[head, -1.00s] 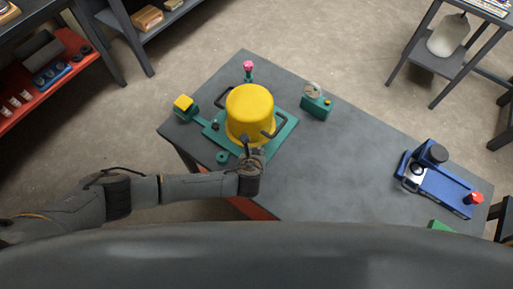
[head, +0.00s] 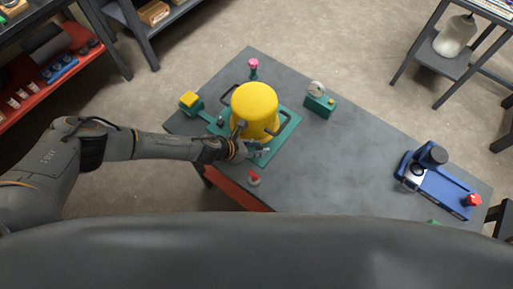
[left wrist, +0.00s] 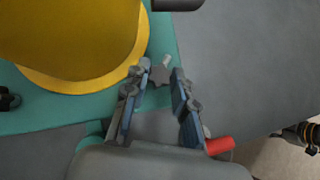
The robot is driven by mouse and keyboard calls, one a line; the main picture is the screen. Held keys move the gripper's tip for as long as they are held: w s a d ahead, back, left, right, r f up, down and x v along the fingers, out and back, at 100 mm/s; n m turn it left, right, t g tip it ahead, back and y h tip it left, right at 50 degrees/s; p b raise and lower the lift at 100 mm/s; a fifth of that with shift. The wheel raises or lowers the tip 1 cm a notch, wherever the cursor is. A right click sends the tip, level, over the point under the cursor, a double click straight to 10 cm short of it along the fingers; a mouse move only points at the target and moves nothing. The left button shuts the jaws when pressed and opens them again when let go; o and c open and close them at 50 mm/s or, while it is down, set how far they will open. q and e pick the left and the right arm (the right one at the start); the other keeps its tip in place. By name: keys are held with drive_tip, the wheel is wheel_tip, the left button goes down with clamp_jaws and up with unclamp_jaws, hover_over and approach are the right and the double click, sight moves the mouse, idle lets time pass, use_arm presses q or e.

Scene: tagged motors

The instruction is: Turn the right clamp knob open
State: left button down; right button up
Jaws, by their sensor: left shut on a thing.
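A yellow motor (head: 256,108) stands on a green plate (head: 287,135) on the grey table. My left gripper (head: 262,152) reaches in from the left to the plate's near right corner. In the left wrist view, its two fingers are shut on the small grey right clamp knob (left wrist: 160,74), beside the motor's base. A pale stub shows just past the knob. In the head view the gripper mostly hides this knob. Another dark knob (left wrist: 8,99) shows at the left edge of the wrist view. My right gripper is not in view.
A red-topped piece (head: 253,178) stands at the near table edge, close to my gripper. A dark handle (head: 284,118) sticks out from the motor. A green gauge block (head: 319,105) and a blue fixture (head: 437,185) stand to the right. The middle right of the table is clear.

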use_arm(q)
drive_tip(key=shift+w+m+g+h, duration=0.1)
drive_tip(key=shift+m+g+h, duration=0.2)
drive_tip(key=shift+m+g, duration=0.3)
drive_tip(key=shift+m, duration=0.3)
drive_tip(key=c, duration=1.1)
unclamp_jaws()
drive_tip(key=v, duration=1.2)
